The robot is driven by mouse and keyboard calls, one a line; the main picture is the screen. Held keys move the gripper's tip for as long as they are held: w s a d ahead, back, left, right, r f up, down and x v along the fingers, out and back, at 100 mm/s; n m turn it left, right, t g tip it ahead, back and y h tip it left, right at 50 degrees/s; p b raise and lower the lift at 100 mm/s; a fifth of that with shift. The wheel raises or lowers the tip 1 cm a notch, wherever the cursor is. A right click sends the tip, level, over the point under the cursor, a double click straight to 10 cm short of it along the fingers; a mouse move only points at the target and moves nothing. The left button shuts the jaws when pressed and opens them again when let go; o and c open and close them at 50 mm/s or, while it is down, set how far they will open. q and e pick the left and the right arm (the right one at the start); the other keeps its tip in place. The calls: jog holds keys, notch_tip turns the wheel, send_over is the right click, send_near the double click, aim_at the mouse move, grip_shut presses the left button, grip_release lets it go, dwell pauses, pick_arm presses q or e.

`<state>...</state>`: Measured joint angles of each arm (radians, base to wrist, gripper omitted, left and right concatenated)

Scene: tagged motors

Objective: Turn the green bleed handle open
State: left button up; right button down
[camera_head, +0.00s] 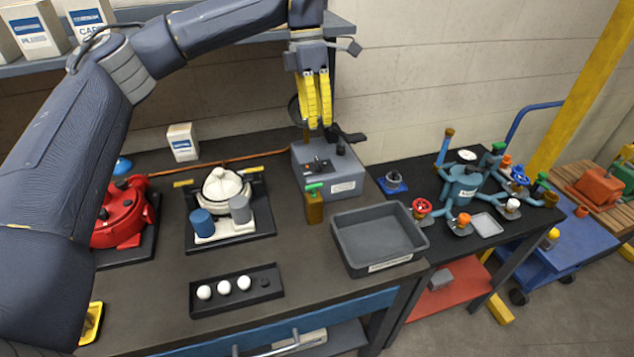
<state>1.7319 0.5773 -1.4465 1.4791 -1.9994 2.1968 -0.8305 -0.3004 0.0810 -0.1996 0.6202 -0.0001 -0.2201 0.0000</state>
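A small green handle (314,187) sits on top of an upright brass-coloured block (314,207), at the front left of a grey box (344,181) on the dark bench. My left gripper (320,126) hangs fingers-down above and behind the grey box, well apart from the green handle. Its yellow fingers are side by side with hardly any gap, and nothing shows between them. A dark round part behind the fingers is partly hidden. My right gripper is not in view. Other green handles (498,147) show on the teal valve assembly (463,185) at right.
An empty grey bin (376,262) stands right of the brass block. A white-domed device (222,186) with blue and grey cylinders is left of it. A tray (210,311) of white balls lies in front. A red device (122,222) is partly behind my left arm.

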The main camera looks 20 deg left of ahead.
aim_at(318, 184)
pick_arm(q)
jog(key=shift+y, duration=0.3)
jog(key=s+f, duration=0.1)
jog(key=f, duration=0.4)
jog(key=s+d+f, duration=0.1)
jog(key=f, duration=0.5)
jog(key=s+f, duration=0.1)
jog(key=f, duration=0.5)
jog(key=shift+d+f, duration=0.2)
jog(key=shift+f, duration=0.05)
jog(key=shift+c, duration=0.3)
grip_shut()
